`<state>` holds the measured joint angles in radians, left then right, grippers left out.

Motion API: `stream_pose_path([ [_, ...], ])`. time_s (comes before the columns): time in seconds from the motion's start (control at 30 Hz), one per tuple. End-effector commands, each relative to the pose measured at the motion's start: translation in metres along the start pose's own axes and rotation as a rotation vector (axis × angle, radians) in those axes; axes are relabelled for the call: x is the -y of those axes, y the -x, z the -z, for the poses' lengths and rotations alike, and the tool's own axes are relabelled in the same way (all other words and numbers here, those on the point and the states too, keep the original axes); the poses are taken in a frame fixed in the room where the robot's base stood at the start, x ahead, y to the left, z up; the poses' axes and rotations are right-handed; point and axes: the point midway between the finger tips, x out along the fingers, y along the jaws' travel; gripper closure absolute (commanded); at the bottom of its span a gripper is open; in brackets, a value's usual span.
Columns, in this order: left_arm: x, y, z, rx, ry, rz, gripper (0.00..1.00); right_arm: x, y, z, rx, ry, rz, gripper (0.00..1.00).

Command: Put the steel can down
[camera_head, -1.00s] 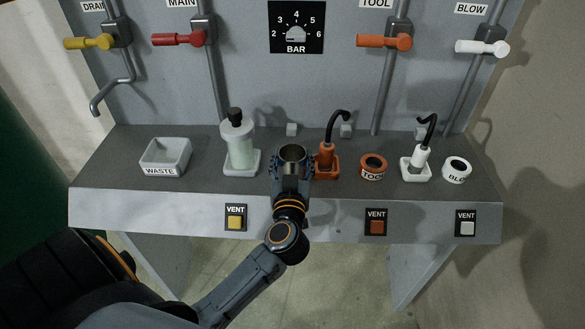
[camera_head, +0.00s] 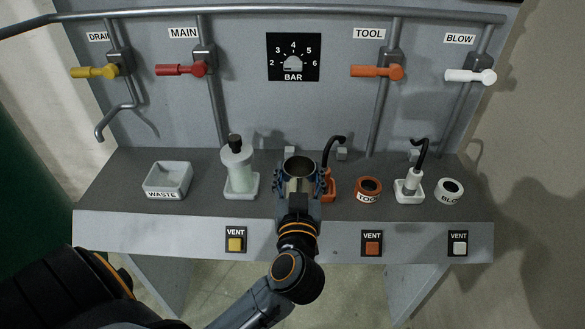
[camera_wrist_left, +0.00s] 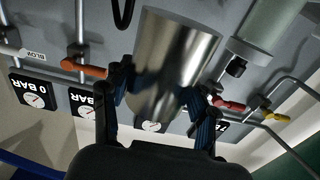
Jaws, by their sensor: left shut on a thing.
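The steel can (camera_head: 300,168) is upright and open at the top, over the middle of the grey bench. My left gripper (camera_head: 301,186) is shut around it from the front, one finger on each side. In the left wrist view the shiny can (camera_wrist_left: 172,65) sits between the dark blue finger pads of my gripper (camera_wrist_left: 160,108). The can's base is hidden in the head view, so I cannot tell whether it touches the bench. My right gripper is not in view.
The bench (camera_head: 120,190) holds a waste tray (camera_head: 167,187), a pale bottle (camera_head: 238,167) left of the can, an orange tool (camera_head: 330,186) close on its right, an orange ring (camera_head: 368,190), a white blow tool (camera_head: 410,180) and a white ring (camera_head: 450,190). Valve handles are on the panel behind.

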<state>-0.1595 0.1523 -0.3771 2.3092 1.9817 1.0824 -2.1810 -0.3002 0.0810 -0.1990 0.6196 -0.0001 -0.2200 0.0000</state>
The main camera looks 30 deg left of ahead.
Motion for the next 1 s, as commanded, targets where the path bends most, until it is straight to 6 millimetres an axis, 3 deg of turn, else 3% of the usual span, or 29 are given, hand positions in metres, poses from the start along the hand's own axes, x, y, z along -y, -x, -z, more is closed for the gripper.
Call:
stream_pose_path([
  [0.1, -0.007, 0.027, 0.012, 0.002, 0.004, 0.000, 0.82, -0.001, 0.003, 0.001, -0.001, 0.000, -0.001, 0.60],
  [0.23, -0.013, 0.048, 0.021, 0.002, 0.003, 0.001, 0.82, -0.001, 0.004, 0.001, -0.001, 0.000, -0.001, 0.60],
  [0.57, -0.018, 0.066, 0.027, 0.000, -0.002, -0.003, 0.82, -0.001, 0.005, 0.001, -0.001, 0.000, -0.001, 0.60],
  [0.77, -0.012, 0.072, 0.004, 0.002, -0.014, -0.129, 0.82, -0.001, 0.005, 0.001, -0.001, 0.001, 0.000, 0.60],
  [1.0, -0.013, 0.097, -0.037, 0.005, -0.014, -0.394, 0.82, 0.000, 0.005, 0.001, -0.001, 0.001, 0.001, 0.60],
])
